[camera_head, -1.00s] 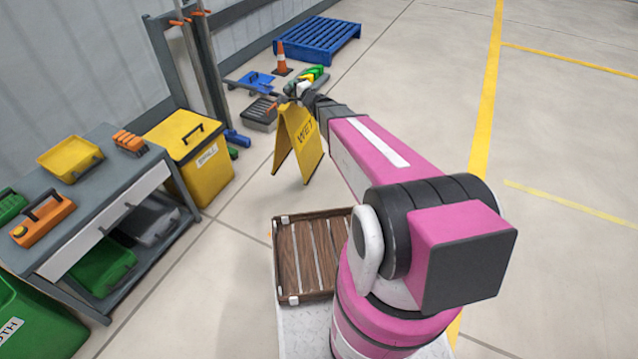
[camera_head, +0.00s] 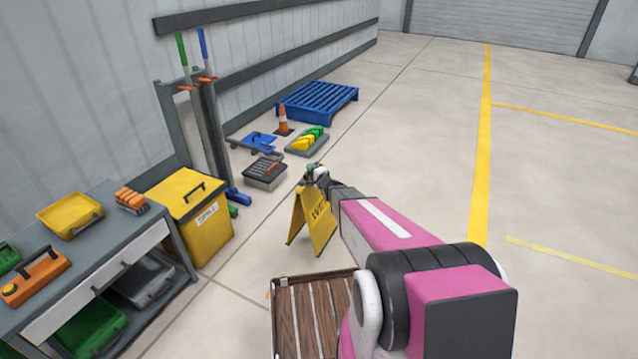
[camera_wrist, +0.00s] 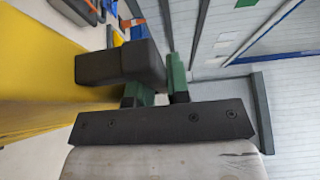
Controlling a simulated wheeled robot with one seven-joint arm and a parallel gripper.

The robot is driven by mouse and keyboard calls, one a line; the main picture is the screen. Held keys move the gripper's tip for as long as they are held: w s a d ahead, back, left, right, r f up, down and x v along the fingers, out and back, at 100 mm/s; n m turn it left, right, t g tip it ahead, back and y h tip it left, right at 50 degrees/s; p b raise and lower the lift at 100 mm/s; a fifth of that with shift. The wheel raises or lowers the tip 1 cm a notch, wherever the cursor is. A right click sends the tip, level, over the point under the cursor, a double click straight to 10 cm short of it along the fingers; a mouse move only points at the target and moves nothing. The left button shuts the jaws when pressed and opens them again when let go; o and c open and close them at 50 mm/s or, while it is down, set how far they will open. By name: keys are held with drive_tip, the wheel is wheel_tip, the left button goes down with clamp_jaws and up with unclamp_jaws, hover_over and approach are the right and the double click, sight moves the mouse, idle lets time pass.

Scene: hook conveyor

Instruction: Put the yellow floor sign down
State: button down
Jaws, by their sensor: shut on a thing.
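The yellow floor sign (camera_head: 314,215) is a folded A-shape with dark lettering, upright with its legs spread, to the right of the yellow bin. My gripper (camera_head: 317,173) is shut on its top edge, at the end of my outstretched pink arm. In the wrist view the sign's yellow face (camera_wrist: 35,75) fills the left side, beside the dark block and green fingers of my gripper (camera_wrist: 158,78). The fingertips' contact is partly hidden there. I cannot tell whether the sign's feet touch the floor.
A yellow bin (camera_head: 205,230) and a grey workbench (camera_head: 105,235) stand at left. A dark case (camera_head: 265,173), an orange cone (camera_head: 282,120) and a blue pallet (camera_head: 318,101) lie farther back. A wooden slatted tray (camera_head: 283,325) is near my base. Floor at right is clear.

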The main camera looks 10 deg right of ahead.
drive_tip(key=d+f, duration=0.1)
drive_tip(key=w+d, duration=0.1)
drive_tip(key=w+d+f, duration=0.1)
drive_tip(key=d, duration=0.1)
drive_tip(key=shift+f, duration=2.4)
drive_tip(key=c, duration=1.1)
unclamp_jaws()
drive_tip(key=shift+f, duration=0.1)
